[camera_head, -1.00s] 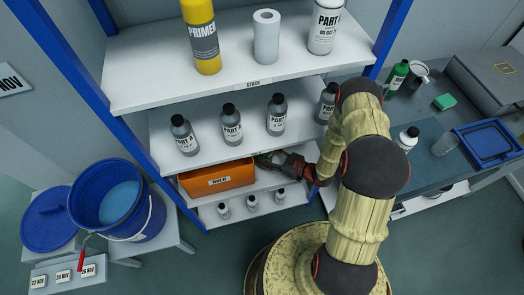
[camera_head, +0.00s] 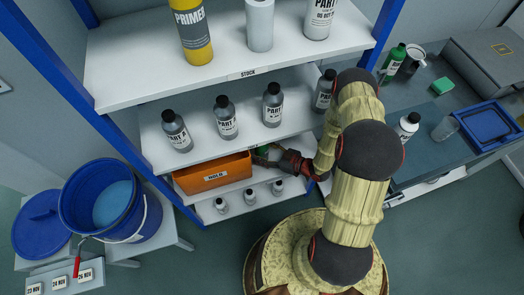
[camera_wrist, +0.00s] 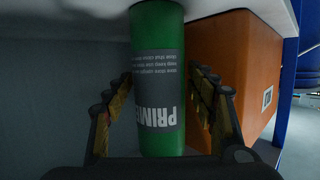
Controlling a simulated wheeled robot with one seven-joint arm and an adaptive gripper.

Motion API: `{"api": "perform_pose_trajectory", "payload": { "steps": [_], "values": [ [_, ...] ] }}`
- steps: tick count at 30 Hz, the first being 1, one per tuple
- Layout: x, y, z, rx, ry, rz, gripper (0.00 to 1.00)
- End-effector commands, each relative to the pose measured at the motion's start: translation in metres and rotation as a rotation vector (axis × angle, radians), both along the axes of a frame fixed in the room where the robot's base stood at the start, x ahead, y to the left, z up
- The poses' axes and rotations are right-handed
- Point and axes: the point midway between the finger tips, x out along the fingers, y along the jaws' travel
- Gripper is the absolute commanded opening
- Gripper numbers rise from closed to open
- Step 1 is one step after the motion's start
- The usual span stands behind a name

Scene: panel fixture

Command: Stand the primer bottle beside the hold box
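The green primer bottle (camera_wrist: 158,85) with a grey PRIMER label fills the middle of the wrist view, which appears upside down. Its base end meets the white shelf surface (camera_wrist: 80,12), and it looks upright. The orange hold box (camera_wrist: 240,70) is close beside it, with a narrow gap between. My gripper (camera_wrist: 162,75) has a finger on each side of the bottle. A slim gap shows on the right finger's side; the left fingertip is very near the bottle. In the head view the hold box (camera_head: 212,176) is left of my gripper (camera_head: 266,156), which mostly hides the bottle.
Grey bottles (camera_head: 225,118) stand on the shelf above, and small bottles (camera_head: 250,196) on the one below. A yellow primer bottle (camera_head: 192,32) is on the top shelf. A blue post (camera_head: 85,80) bounds the rack. A blue bucket (camera_head: 110,200) stands at left.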

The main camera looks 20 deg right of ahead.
Motion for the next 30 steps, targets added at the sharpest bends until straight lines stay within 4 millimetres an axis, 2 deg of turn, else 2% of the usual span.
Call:
{"api": "perform_pose_trajectory", "payload": {
  "steps": [14, 30],
  "values": [
    [-0.001, -0.002, 0.005, 0.000, 0.000, -0.002, 0.62],
    [-0.064, -0.057, 0.031, 0.000, 0.000, -0.005, 0.62]
  ]
}}
